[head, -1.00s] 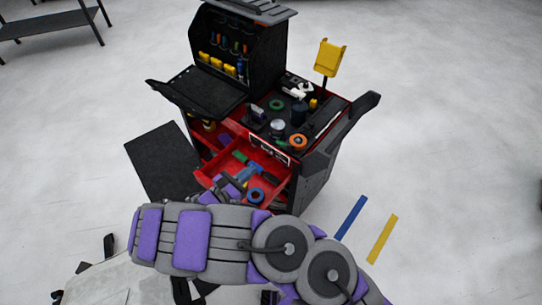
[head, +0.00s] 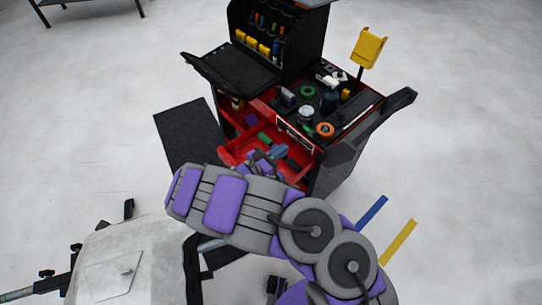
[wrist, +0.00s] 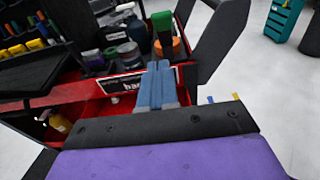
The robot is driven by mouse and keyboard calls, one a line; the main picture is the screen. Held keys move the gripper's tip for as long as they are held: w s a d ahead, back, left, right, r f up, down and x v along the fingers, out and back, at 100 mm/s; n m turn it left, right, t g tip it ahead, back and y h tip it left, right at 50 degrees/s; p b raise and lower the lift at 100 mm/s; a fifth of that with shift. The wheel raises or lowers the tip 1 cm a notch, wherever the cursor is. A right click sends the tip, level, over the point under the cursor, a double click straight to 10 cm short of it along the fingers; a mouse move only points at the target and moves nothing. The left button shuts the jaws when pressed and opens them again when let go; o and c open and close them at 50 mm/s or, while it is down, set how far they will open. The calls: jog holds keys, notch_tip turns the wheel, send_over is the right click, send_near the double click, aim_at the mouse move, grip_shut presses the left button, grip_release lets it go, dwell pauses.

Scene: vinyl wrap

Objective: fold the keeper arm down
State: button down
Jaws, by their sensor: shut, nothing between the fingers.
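My gripper (head: 279,153) is shut and empty, over the open red drawer of the tool cart in the head view. In the wrist view its blue-grey fingers (wrist: 156,85) lie side by side, in front of the cart's red edge. I cannot pick out the keeper arm for certain. A pale panel (head: 150,240) stands at the lower left of the head view, with black clamp-like parts (head: 128,209) along its edge. My gripper is well away from these parts. My own arm hides part of the panel's right side.
The tool cart (head: 335,165) carries rolls, bottles and an orange-topped roll (head: 325,129). Its red drawer (head: 240,148) is pulled out. A black mat (head: 190,135) lies beside it. A blue strip (head: 371,213) and a yellow strip (head: 398,242) lie on open floor.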

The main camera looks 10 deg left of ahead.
aim_at(312, 131)
jog(key=w+d+r+b, duration=0.1)
jog(key=w+d+r, duration=0.1)
jog(key=w+d, duration=0.2)
jog(key=shift+w+b, duration=0.4)
jog(key=shift+w, duration=0.45)
jog(key=shift+r, duration=0.2)
